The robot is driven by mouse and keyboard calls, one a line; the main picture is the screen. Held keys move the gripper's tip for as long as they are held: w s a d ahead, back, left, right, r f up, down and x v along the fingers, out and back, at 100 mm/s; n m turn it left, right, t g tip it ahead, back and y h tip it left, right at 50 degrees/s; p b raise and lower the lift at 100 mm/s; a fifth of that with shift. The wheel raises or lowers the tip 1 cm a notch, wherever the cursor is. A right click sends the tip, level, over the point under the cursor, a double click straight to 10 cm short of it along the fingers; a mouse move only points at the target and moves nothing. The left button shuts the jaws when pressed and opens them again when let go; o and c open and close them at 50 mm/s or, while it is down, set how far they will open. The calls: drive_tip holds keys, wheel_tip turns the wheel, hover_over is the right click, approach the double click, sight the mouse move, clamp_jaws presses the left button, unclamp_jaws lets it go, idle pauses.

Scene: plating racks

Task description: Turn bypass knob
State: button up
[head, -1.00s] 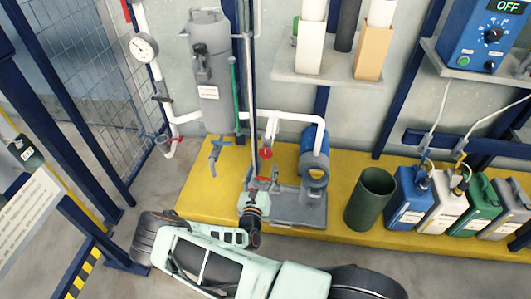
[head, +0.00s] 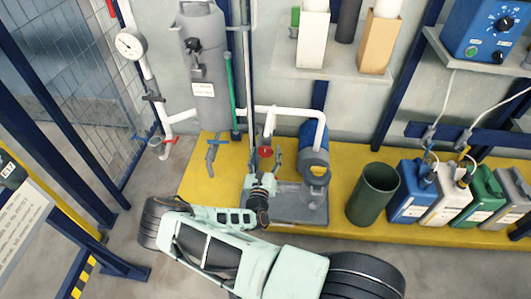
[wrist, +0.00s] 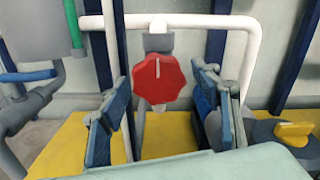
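The red bypass knob (wrist: 159,79) is in the middle of the wrist view, an eight-sided-looking knob with a white line pointing straight up. It sits on a grey valve body on the white pipe. In the head view the knob (head: 265,152) shows as a small red disc above my arm's end. My gripper (wrist: 167,100) is open, with one blue-padded finger on each side of the knob in the picture. Both fingers appear apart from the knob. In the head view my gripper (head: 264,168) is just below the knob, and its fingers are partly hidden.
White pipe (wrist: 190,20) arches over the knob. A blue pump (head: 314,150) stands right of it, with a yellow knob (wrist: 295,130) in the wrist view. A grey tank (head: 205,70) stands left. A dark green bin (head: 373,195) and several canisters (head: 410,192) stand right.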

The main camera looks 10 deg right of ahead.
drive_tip(key=c, duration=1.1)
drive_tip(key=shift+r, duration=0.1)
drive_tip(key=shift+c, duration=0.2)
drive_tip(key=shift+p, duration=0.4)
drive_tip(key=shift+r+m+p, duration=0.1)
drive_tip(key=shift+m+p, duration=0.25)
drive_tip(key=shift+m, duration=0.15)
drive_tip(key=shift+m+p, duration=0.9)
drive_tip(key=shift+p, duration=0.1)
drive_tip(key=shift+w+a+m+p, duration=0.1)
drive_tip(key=shift+m+p, duration=1)
drive_tip(key=shift+m, duration=0.5)
drive_tip(key=shift+f, duration=0.2)
